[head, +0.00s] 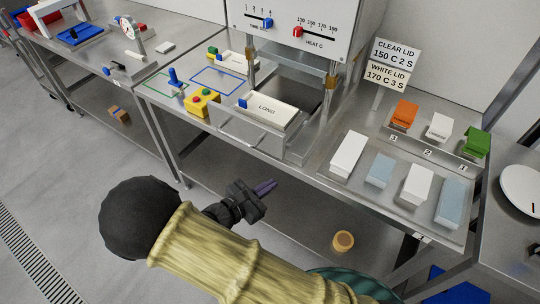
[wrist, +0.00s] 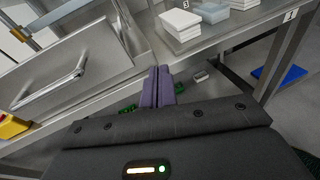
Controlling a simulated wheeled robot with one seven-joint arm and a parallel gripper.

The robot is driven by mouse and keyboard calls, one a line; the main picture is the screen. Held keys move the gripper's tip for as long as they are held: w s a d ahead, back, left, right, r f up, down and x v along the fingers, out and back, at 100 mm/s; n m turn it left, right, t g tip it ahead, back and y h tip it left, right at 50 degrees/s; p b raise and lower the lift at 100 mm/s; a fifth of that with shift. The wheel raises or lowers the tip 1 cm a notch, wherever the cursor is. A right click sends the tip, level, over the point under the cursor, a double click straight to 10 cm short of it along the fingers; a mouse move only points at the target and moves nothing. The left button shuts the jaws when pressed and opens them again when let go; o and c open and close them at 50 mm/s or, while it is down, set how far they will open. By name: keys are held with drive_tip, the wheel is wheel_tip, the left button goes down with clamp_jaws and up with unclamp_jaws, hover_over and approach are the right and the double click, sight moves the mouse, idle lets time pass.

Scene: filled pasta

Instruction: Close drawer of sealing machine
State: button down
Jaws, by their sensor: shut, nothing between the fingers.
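The sealing machine (head: 290,25) stands at the back of the steel table. Its drawer (head: 245,138) is pulled out toward me and holds a white block marked LONG (head: 268,112) with a blue piece at one end. In the wrist view the drawer front (wrist: 100,55) fills the upper left, with its metal bar handle (wrist: 55,90) facing me. My gripper (head: 265,187) has purple fingers, shut together and empty. It is in front of and below the drawer in the head view. In the wrist view the fingertips (wrist: 158,72) lie right of the handle, apart from it.
A yellow button box (head: 202,105) sits left of the drawer. A round tan object (head: 343,241) lies on the lower shelf. The floor at left is clear.

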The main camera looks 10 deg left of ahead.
sight(276, 148)
drive_tip(key=s+a+n+t+y, duration=0.1)
drive_tip(key=a+n+t+y, duration=0.2)
drive_tip(key=a, duration=0.3)
drive_tip(key=shift+s+a+f+n+t, duration=0.15)
drive_tip(key=shift+s+a+n+t, duration=0.15)
drive_tip(key=shift+n+t, duration=0.25)
drive_tip(key=p+x, duration=0.3)
drive_tip(key=x, duration=1.1)
drive_tip(key=shift+p, duration=0.35)
drive_tip(key=shift+w, duration=0.15)
